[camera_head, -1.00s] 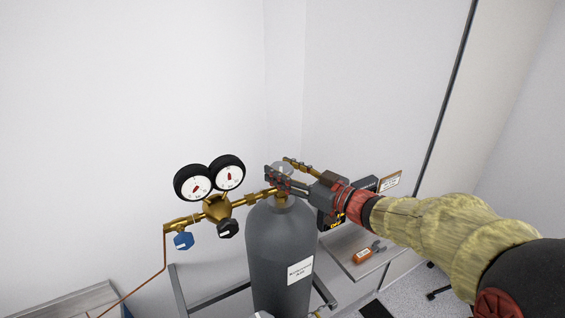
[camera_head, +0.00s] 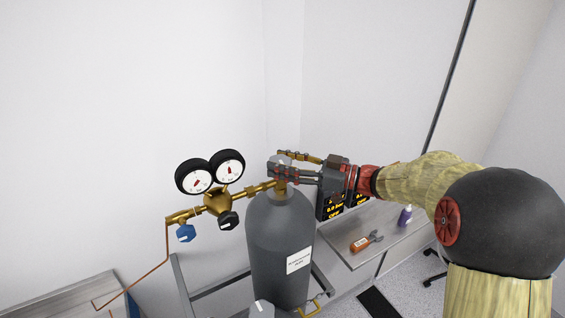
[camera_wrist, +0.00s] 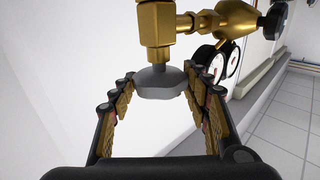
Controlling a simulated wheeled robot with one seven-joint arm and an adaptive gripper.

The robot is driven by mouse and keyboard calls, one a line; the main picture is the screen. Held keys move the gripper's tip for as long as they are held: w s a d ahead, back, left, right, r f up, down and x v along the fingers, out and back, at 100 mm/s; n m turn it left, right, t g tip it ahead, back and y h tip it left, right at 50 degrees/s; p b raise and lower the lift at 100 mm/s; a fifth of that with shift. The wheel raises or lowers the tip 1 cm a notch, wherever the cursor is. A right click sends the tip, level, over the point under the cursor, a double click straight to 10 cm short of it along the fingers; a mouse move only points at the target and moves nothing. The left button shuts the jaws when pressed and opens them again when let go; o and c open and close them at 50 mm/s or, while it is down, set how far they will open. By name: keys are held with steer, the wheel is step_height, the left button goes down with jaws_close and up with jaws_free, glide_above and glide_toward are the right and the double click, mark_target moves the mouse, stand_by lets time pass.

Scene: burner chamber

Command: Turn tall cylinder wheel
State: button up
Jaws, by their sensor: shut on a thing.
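The tall dark grey cylinder (camera_head: 280,235) stands upright in the head view, with a white label on its front. Its grey wheel (camera_wrist: 160,82) sits at the end of the brass valve in the wrist view, between my fingertips. In the head view the wheel is mostly hidden by my fingers at the cylinder's top. My gripper (camera_head: 280,168) reaches in from the right and is shut on the wheel, one finger on each side. It also shows in the wrist view (camera_wrist: 161,80).
Brass regulator (camera_head: 217,202) with two black-rimmed gauges, a blue knob (camera_head: 185,233) and a black knob (camera_head: 228,220) sits left of the valve. A copper pipe runs down from it. A shelf (camera_head: 365,248) at right holds an orange-handled tool (camera_head: 366,242) and a purple bottle (camera_head: 405,215).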

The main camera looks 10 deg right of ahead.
steer(key=o, duration=1.1)
steer(key=shift+o, duration=0.3)
steer(key=v, duration=1.2)
